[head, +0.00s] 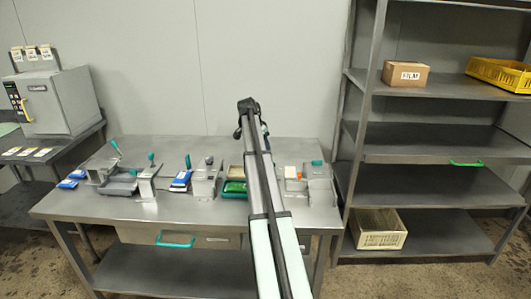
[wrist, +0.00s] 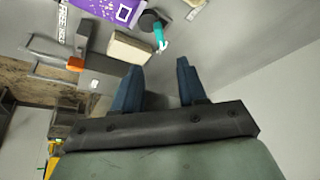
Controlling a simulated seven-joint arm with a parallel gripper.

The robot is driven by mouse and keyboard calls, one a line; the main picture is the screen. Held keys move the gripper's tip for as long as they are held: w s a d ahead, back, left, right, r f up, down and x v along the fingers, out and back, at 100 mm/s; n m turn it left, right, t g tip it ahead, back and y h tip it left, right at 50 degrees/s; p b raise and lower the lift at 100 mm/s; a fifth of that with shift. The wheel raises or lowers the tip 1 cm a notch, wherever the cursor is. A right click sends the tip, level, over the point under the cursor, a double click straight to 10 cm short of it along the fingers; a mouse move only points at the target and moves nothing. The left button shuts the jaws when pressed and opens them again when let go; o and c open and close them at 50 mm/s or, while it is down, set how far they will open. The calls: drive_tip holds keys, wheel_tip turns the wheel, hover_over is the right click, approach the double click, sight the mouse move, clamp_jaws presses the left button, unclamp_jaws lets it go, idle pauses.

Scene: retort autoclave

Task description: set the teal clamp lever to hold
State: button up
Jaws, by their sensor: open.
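In the head view, teal-tipped levers stand on the left half of the steel bench: one tilted at the far left (head: 115,147), one upright (head: 151,158) and one farther right (head: 187,161). I cannot tell which is the clamp lever, and no hold marking is readable. In the wrist view, a short teal handle (wrist: 159,37) sits by a dark round base. My gripper (wrist: 160,68) is open and empty, its two blue fingers apart and clear of that handle. In the head view my arm reaches above the bench and hides the fingers.
The wrist view also shows a beige block (wrist: 130,47), a purple panel (wrist: 108,8) and an orange-tipped grey bar (wrist: 75,64). In the head view, blue packs, trays and fixtures crowd the bench (head: 215,212). A shelf rack (head: 430,148) stands at the right; the bench's front strip is clear.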

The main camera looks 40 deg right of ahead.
drive_tip(key=shift+v, duration=0.9)
